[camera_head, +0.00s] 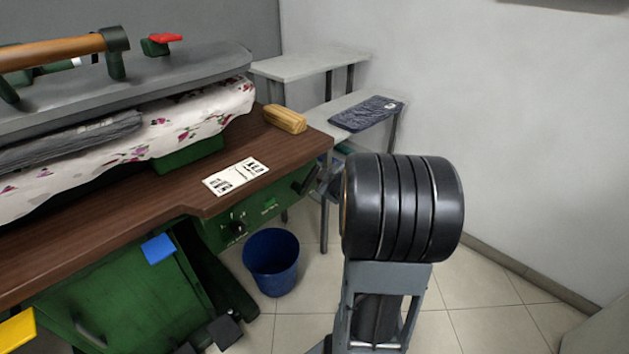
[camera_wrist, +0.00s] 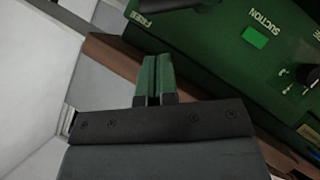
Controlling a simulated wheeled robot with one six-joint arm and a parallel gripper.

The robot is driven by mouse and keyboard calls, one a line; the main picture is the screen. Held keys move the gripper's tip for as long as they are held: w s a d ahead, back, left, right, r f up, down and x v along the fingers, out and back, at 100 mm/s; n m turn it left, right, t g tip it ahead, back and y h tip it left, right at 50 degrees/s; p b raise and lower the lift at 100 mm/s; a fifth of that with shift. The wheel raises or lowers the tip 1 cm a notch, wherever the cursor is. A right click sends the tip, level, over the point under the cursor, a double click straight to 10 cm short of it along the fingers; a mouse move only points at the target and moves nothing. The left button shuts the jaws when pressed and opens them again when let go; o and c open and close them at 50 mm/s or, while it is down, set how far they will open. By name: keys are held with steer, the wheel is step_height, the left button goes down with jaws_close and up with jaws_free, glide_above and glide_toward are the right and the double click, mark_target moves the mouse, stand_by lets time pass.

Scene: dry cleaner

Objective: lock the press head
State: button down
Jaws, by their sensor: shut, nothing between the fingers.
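The press head (camera_head: 110,92) is a long grey plate at the upper left of the head view. It is down over a floral padded cover (camera_head: 205,115), with a dark grey cloth (camera_head: 75,138) between them at the left. A wooden bar handle (camera_head: 50,52) on green mounts runs along its top. A small red-topped green lever (camera_head: 163,38) stands behind the handle's right end. I cannot tell whether it is locked. My gripper (camera_wrist: 154,64) is shut and empty in the wrist view, beside the green control panel (camera_wrist: 215,45). My gripper is not visible in the head view.
The brown tabletop (camera_head: 110,215) holds a wooden brush (camera_head: 285,118) and a printed card (camera_head: 235,177). A blue bin (camera_head: 271,262) stands below. Shelves with a folded dark cloth (camera_head: 367,113) stand behind. My arm fills the middle right; floor beyond it is clear.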

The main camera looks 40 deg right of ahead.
mark_target(315, 172)
steer(key=shift+w, duration=0.1)
steer(key=b+x, duration=0.3)
steer(key=x, duration=0.7)
steer(key=shift+r+p, duration=0.15)
steer(key=shift+p, duration=0.45)
steer(key=shift+d, duration=0.15)
steer(key=shift+p, duration=0.4)
